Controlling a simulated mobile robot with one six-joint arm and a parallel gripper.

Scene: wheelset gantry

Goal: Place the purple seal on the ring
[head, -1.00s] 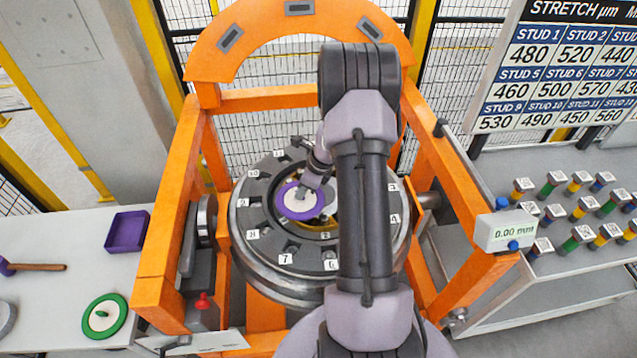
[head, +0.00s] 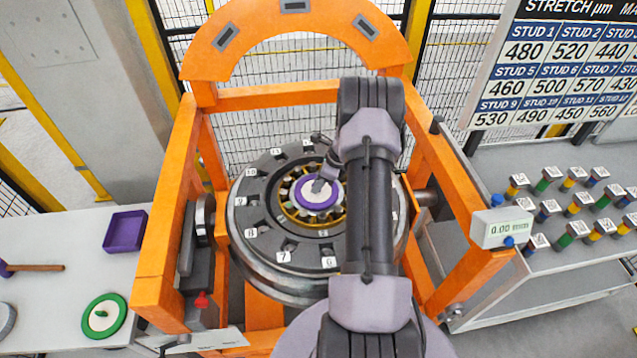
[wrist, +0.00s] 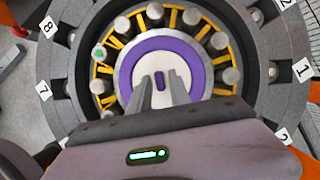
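The purple seal is a purple disc (head: 300,200) with a white centre and a small purple knob. It lies flat at the middle of the round wheelset hub. In the wrist view the seal (wrist: 196,68) sits inside a light grey ring (wrist: 126,54), looking roughly concentric with it. My gripper (wrist: 160,80) is over the seal's centre, with a fingertip on each side of the knob and visible gaps between. It looks open. In the head view my gripper (head: 320,186) hides part of the seal, and any gap beneath it cannot be seen.
Grey studs and yellow parts circle the ring inside the dark numbered flange (head: 262,215). An orange gantry (head: 165,240) surrounds the hub. A green disc (head: 104,316) and a purple tray (head: 125,231) are on the left table. Several coloured studs stand on the right bench (head: 560,270).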

